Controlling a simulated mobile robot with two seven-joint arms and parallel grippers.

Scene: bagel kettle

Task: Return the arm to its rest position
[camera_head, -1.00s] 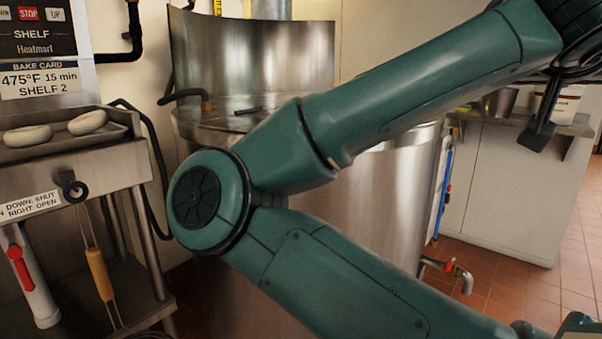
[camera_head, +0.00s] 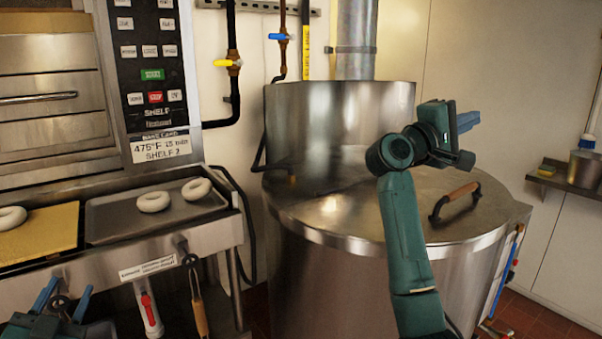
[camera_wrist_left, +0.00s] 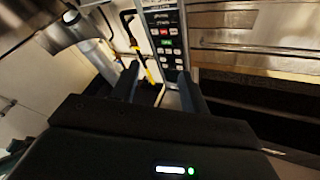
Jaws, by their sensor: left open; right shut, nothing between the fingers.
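My left gripper (camera_head: 65,298) shows at the bottom left of the head view, with its two blue fingers apart and nothing between them. It also shows in the left wrist view (camera_wrist_left: 158,88), open in front of the control panel (camera_wrist_left: 165,35). My right arm (camera_head: 408,240) rises from the bottom of the head view in front of the kettle (camera_head: 325,262). My right gripper (camera_head: 469,121) is at its top, pointing right, shut and empty. In the picture it lies above the kettle's lid handle (camera_head: 455,198); I cannot tell the height between them.
A steel tray (camera_head: 115,215) with bagels (camera_head: 153,201) sits on the counter at left, beside a yellow board (camera_head: 55,232) with another bagel. The oven (camera_head: 50,100) stands behind. Tools hang below the counter. A wall shelf (camera_head: 565,187) holds a metal pot (camera_head: 585,170).

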